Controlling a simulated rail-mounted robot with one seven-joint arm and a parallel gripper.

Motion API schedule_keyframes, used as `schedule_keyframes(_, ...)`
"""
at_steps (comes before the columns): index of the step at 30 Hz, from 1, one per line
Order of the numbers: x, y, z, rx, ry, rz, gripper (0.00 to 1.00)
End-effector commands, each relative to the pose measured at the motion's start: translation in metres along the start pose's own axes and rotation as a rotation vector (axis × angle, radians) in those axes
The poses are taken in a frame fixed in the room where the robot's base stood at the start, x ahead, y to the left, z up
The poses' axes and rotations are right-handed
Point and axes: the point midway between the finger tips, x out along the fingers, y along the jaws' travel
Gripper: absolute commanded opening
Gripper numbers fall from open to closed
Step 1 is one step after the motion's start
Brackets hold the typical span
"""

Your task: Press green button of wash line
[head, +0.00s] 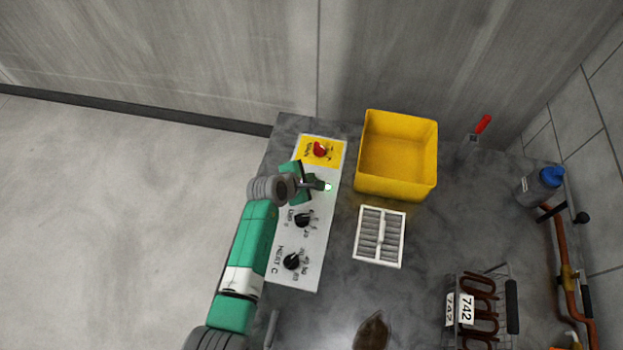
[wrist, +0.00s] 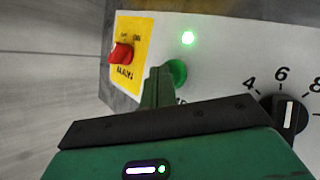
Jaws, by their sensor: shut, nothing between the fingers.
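The control panel (head: 309,272) of the wash line is a pale plate on the grey worktop. Its green button (wrist: 177,73) shows in the wrist view, just right of my gripper's fingertips, which partly cover it. Whether the fingertips touch it I cannot tell. A lit green lamp (wrist: 188,38) is beyond the button; it also glows in the head view (head: 327,187). My gripper (wrist: 158,75) is shut and empty, and in the head view (head: 318,184) it is over the upper part of the panel and hides the button.
A red switch (head: 320,149) on a yellow plate and black knobs (head: 302,220) flank the button area. A yellow bin (head: 397,193), white slatted grate (head: 380,236) and wire basket (head: 482,310) stand to the right. A blue-capped bottle (head: 540,186) is at far right.

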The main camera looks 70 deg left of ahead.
Motion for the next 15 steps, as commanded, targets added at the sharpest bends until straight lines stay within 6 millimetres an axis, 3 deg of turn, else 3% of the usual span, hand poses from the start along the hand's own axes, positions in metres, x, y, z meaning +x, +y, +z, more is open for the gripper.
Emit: schedule_keyframes(15, -0.0014, 0.0005, 0.001, 0.0, 0.0, -0.001, 0.0)
